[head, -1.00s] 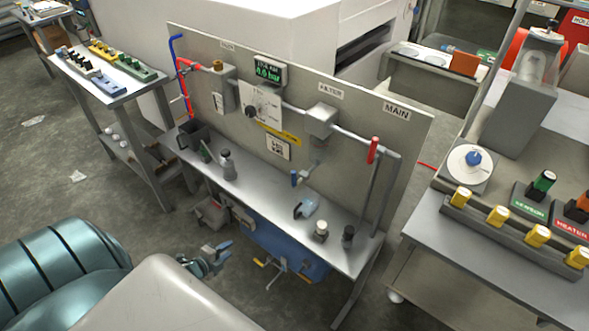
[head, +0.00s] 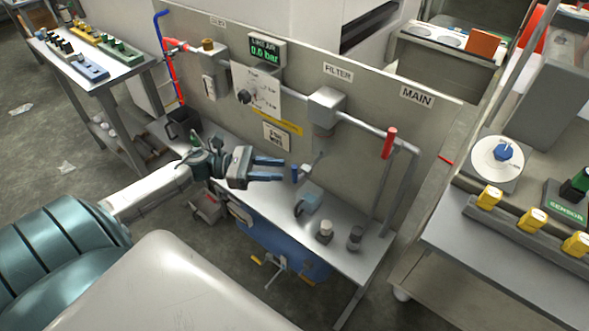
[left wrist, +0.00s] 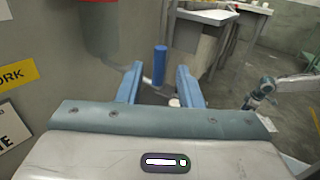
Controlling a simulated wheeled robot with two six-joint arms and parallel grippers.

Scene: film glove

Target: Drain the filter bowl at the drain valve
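The filter (head: 326,108) is a grey head on the pipe, with its bowl (head: 322,146) hanging below it. The drain valve's blue handle (head: 295,172) sticks up beneath the bowl; it also shows in the left wrist view (left wrist: 160,64), upright. My left gripper (head: 282,169) is open, its two blue fingers pointing right toward the handle. In the left wrist view the handle appears between the fingertips, seemingly a little beyond them and untouched. A part of my right arm (left wrist: 262,92) shows at the right of that view; its fingers are too small to read.
A red handle (head: 389,142) sits on the right pipe. The panel (head: 440,135) stands close behind. The gauge (head: 266,51) reads 0.0 bar.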

